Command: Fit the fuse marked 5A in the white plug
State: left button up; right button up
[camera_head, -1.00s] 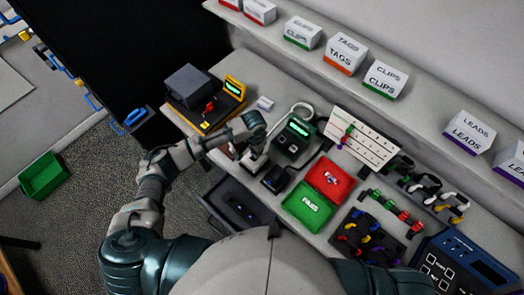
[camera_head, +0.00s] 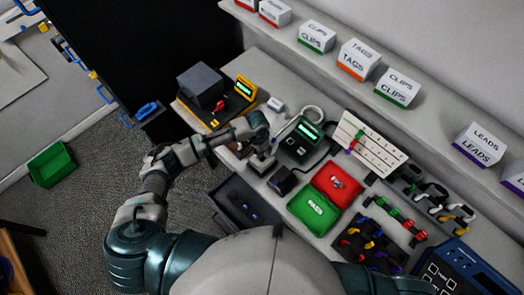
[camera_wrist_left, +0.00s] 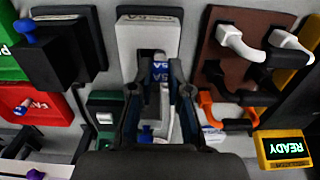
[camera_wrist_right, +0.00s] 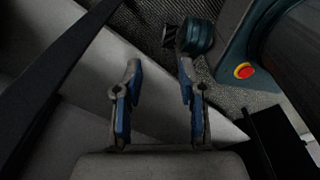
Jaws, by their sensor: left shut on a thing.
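In the left wrist view my left gripper (camera_wrist_left: 158,95) is shut on a small fuse (camera_wrist_left: 160,72) with a blue band marked 5A. The fuse is in front of a pale block (camera_wrist_left: 136,42) whose label also reads 5A. In the head view the left gripper (camera_head: 261,152) is low over the bench, left of the dark green tester; the fuse is too small to make out there. A small white item (camera_head: 275,104) lies at the back of the bench; I cannot tell whether it is the white plug. My right gripper (camera_wrist_right: 160,85) is open and empty, away from the bench.
The green tester (camera_head: 300,140), red tray (camera_head: 328,177) and green tray (camera_head: 303,199) stand right of my left gripper. A yellow unit (camera_head: 243,91) with a lit screen is behind-left. A dark open drawer (camera_head: 225,203) projects in front.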

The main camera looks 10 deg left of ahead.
pick_arm(q)
jog(key=shift+a, duration=0.45)
jog(key=shift+d, duration=0.75)
jog(key=shift+d+f, duration=0.15)
jog(key=shift+d, duration=0.65)
jog(key=shift+a+f, duration=0.1)
jog(key=shift+a, duration=0.05)
jog(key=shift+d, duration=0.4)
grip_shut()
jog(key=shift+s+f, duration=0.1)
jog(key=shift+a+f, duration=0.25)
jog(key=shift+a, duration=0.1)
pick_arm(e)
jog(key=shift+a, duration=1.1)
pick_arm(q)
jog(key=shift+a+f, duration=0.1)
jog(key=shift+f, duration=0.05)
pick_arm(e)
jog(key=shift+d, duration=0.1)
jog(key=shift+d, duration=0.2)
